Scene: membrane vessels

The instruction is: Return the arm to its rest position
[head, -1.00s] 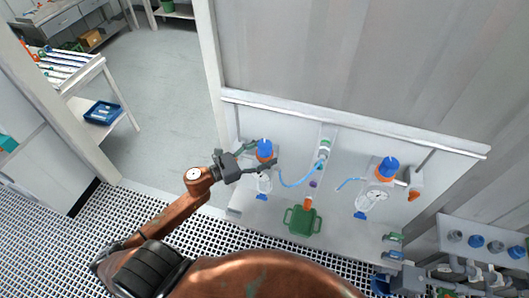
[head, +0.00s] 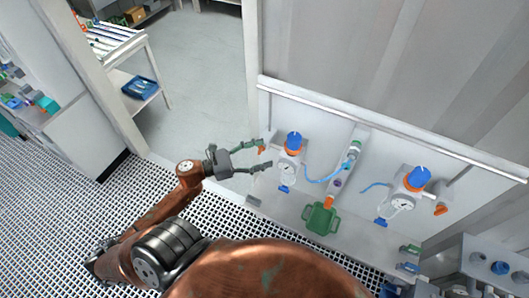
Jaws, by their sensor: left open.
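My left gripper (head: 262,156) is open and empty, its two fingers spread. It hangs just left of the left vessel (head: 288,167), which has a blue cap, an orange ring and a round gauge. A small orange part (head: 262,150) shows beside its upper finger; I cannot tell whether they touch. My left arm (head: 160,215) reaches up and right from the lower left, bent at the copper wrist. My right gripper is not in view.
A second blue-capped vessel (head: 410,192) with a gauge is on the panel at the right. A green two-handled container (head: 320,218) sits between them. Blue hoses (head: 322,179) run near the centre post. A doorway opens behind the arm; a cart with a blue tray (head: 139,87) stands beyond.

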